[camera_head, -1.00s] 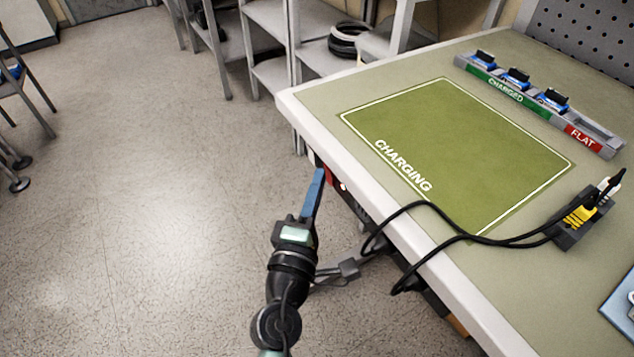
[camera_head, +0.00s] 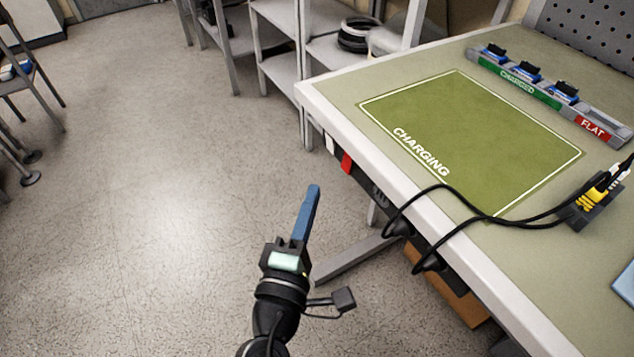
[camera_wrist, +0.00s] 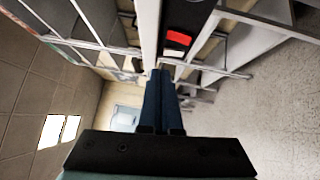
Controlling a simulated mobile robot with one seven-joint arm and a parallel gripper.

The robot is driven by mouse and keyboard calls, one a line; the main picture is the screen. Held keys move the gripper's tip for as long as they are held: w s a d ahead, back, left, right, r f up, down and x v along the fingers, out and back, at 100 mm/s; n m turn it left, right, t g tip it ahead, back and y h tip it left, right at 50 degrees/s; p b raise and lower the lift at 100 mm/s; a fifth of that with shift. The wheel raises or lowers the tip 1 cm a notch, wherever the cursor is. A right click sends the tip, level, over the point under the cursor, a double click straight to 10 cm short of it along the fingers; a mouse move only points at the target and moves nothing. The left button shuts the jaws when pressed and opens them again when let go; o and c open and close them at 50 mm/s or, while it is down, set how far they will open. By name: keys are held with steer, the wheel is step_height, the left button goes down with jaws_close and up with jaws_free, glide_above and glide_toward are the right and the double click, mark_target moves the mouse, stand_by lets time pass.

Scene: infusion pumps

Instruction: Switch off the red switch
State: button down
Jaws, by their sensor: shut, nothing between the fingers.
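The red switch (camera_head: 346,163) is on the dark strip under the table's front edge, beside a white part (camera_head: 330,144). It also shows in the wrist view as a red patch (camera_wrist: 180,38) above and slightly right of my fingertips, with a pale part below it. My gripper (camera_head: 314,190) has blue fingers closed together with nothing between them. It is in front of the table edge, apart from the switch, to its lower left in the head view. In the wrist view the closed fingers (camera_wrist: 160,75) point toward the table edge. The switch's on or off position cannot be told.
The table (camera_head: 440,218) carries a green charging mat area (camera_head: 470,135), a battery rack (camera_head: 540,95) and a power strip (camera_head: 590,212). Black cables (camera_head: 440,188) hang over the front edge right of the switch. Shelves (camera_head: 275,70) stand behind.

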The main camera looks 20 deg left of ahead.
steer(key=shift+s+d+r, duration=0.1)
steer(key=shift+s+r, duration=0.05)
steer(key=shift+s, duration=0.95)
steer(key=shift+s+d+r, duration=0.1)
steer(key=shift+s+r, duration=0.05)
steer(key=shift+s, duration=0.9)
steer(key=w+d+r+m+t+h, duration=0.15)
steer(key=d+r+m, duration=0.3)
steer(key=r, duration=0.45)
steer(key=w+d+r+m+t+h, duration=0.1)
steer(key=w+d+r+m+h, duration=0.15)
steer(key=r+m, duration=0.5)
steer(key=w+d+r+m+t+h, duration=0.15)
steer(key=d+r+m, duration=0.25)
steer(key=r, duration=0.7)
steer(key=s+d+r+m+t+y, duration=0.15)
steer(key=s+r, duration=0.25)
steer(key=r, duration=0.5)
steer(key=s+d+r+m+t+y, duration=0.1)
steer(key=s+r+m+t+y, duration=0.2)
steer(key=r, duration=0.7)
step_height(320, 180, up, 23)
steer(key=h+p, duration=0.1)
steer(key=p, duration=2.4)
steer(key=shift+s+r, duration=0.15)
steer(key=shift+s, duration=0.25)
